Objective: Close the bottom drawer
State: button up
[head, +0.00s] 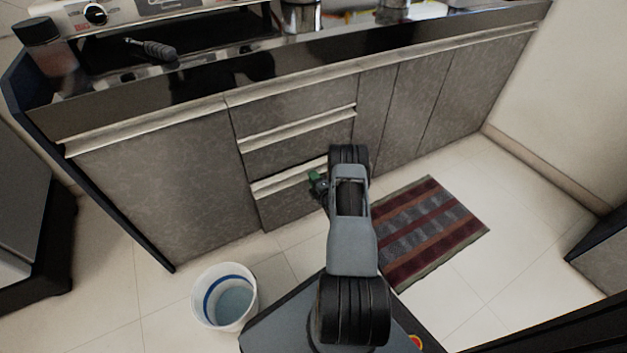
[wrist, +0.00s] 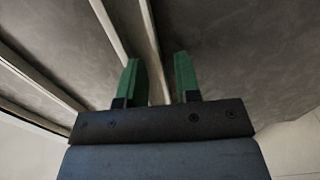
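The bottom drawer (head: 285,208) is the lowest of three grey drawers in the cabinet, with a pale rail along its top edge. Its front looks close to flush with the cabinet in the head view; I cannot tell whether a small gap remains. My gripper (head: 318,184) is in front of the drawer's right end, partly hidden by my arm. In the wrist view, my gripper (wrist: 159,78) has its two green fingers apart, with grey panel and a pale strip behind them. No object shows between the fingers. I cannot tell whether they touch the drawer.
The upper drawers (head: 292,112) look shut. A white bucket (head: 201,296) with bluish contents stands on the floor at left. A striped rug (head: 432,228) lies to the right of my arm. Open tile floor (head: 460,290) extends right of the rug.

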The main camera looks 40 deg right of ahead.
jog(key=shift+c, duration=0.2)
grip_shut()
